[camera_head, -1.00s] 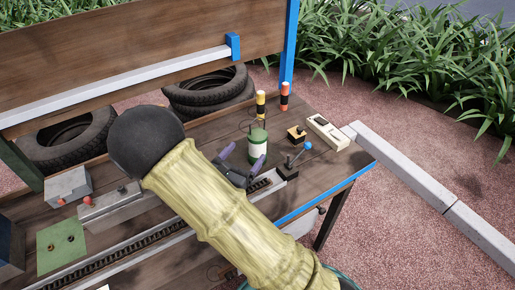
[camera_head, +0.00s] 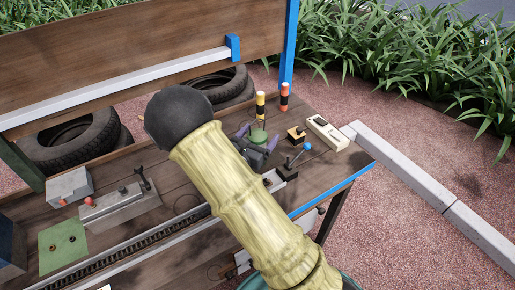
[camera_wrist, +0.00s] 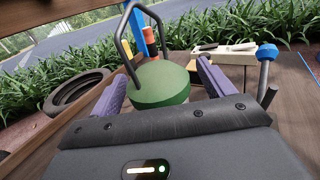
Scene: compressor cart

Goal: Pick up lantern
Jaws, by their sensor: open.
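The lantern (camera_head: 258,135) has a rounded green top and a dark wire handle and stands on the wooden workbench. In the wrist view the green lantern top (camera_wrist: 160,84) fills the middle, with its handle rising above it. My gripper (camera_head: 257,137) is at the lantern, and my arm hides part of the bench below it. In the wrist view my gripper's purple fingers (camera_wrist: 158,82) are open, one on each side of the lantern. The lantern's body is mostly hidden behind my gripper, so I cannot tell whether the fingers touch it.
Orange-and-black (camera_head: 284,96) and yellow-and-black (camera_head: 261,104) posts stand behind the lantern. A yellow-and-black block (camera_head: 297,134), a blue-knobbed lever (camera_head: 307,147) and a cream box (camera_head: 326,133) stand to its right. A grey vise-like block (camera_head: 122,205) lies left.

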